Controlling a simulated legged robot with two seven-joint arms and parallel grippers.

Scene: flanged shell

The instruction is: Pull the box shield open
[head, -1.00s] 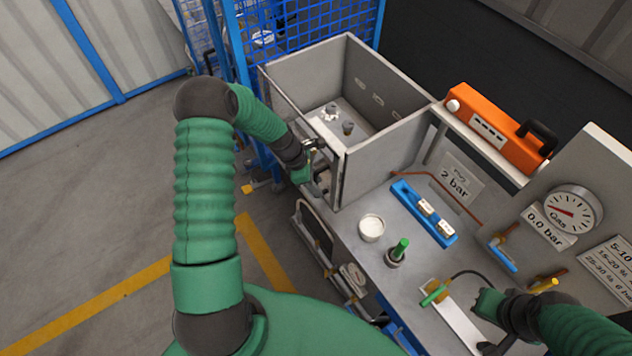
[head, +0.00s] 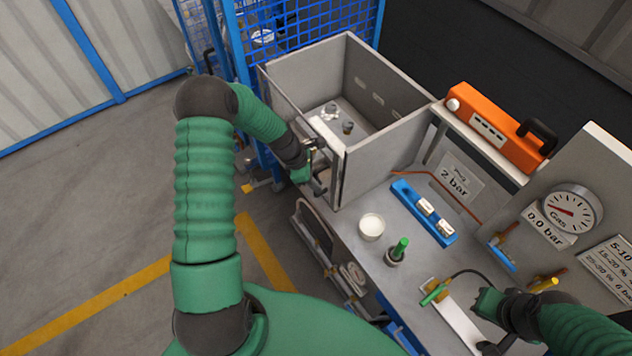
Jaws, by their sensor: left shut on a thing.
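The grey open-topped box (head: 382,152) stands on the bench at the upper middle, with small posts on its floor inside. Its shield (head: 285,101) is the panel on the side facing my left arm. My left gripper (head: 316,152) is shut at the shield's near edge, close to the box's front corner. It is small in view and the part between its fingers is mostly hidden. My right gripper (head: 484,318) is low at the right over the bench, apart from the box. Its fingers are too unclear to tell open from shut.
On the bench are a white round cup (head: 371,227), a green-topped knob (head: 399,249), a blue holder (head: 424,212) and a green-handled valve (head: 434,292). An orange case (head: 500,132) and a gas gauge (head: 570,210) are at the right. Blue mesh fencing (head: 300,45) stands behind the box. Floor at the left is clear.

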